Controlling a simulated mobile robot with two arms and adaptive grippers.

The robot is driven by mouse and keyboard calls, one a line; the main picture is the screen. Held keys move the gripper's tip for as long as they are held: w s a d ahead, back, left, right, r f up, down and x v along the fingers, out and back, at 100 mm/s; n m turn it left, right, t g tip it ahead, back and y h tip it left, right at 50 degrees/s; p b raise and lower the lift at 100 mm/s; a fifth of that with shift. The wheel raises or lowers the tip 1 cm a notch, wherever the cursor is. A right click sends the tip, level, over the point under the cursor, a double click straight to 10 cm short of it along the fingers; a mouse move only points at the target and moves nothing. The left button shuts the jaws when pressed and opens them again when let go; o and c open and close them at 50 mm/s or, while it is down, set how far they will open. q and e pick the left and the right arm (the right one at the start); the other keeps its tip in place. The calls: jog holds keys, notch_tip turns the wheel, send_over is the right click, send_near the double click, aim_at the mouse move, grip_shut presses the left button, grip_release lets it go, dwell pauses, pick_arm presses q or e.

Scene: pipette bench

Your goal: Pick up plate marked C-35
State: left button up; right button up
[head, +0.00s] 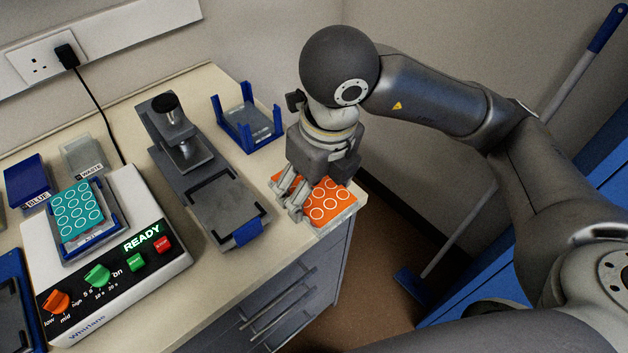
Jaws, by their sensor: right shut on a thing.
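An orange plate with white rings (331,203) is at the bench's right front corner. No C-35 mark is readable on it. My right gripper (292,205) reaches down over the plate's left part and is shut on it, its fingers covering that side. I cannot tell whether the plate touches the bench. A teal plate with white rings (72,212) sits in the holder on top of the control box. My left gripper is not in view.
The control box (163,270) shows READY and stands at the left. A grey device with an empty bay (228,205) stands left of my right gripper. A blue-posted holder (262,124) is behind it. A blue bin (24,182) and a WASTE bin (82,155) are at the back left.

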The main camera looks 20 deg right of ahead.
jog(key=shift+r, duration=0.15)
jog(key=shift+r+p, duration=0.85)
jog(key=shift+r, duration=0.55)
